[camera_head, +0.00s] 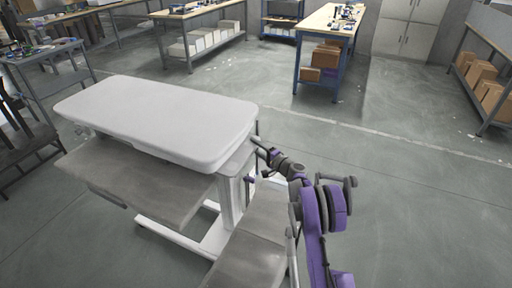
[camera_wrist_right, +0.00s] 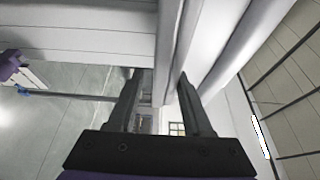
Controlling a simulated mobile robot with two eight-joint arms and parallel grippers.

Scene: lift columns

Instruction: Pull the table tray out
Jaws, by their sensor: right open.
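A white rounded tabletop (camera_head: 155,115) stands on a white column and base frame at left centre in the head view. A grey tray (camera_head: 150,187) sits under it and sticks out past its front edge. My right gripper (camera_head: 258,143) is at the tabletop's right end, beside its edge. In the right wrist view my right gripper (camera_wrist_right: 160,76) has its two dark fingers apart. A pale panel edge (camera_wrist_right: 166,50) shows beyond and between the fingertips; contact cannot be told. My left gripper is not in view.
A blue-legged workbench (camera_head: 330,20) with boxes below stands at the back. A shelf bench (camera_head: 205,40) stands behind the tabletop, and a shelf with cardboard boxes (camera_head: 480,75) is at far right. The floor (camera_head: 430,160) to the right is clear.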

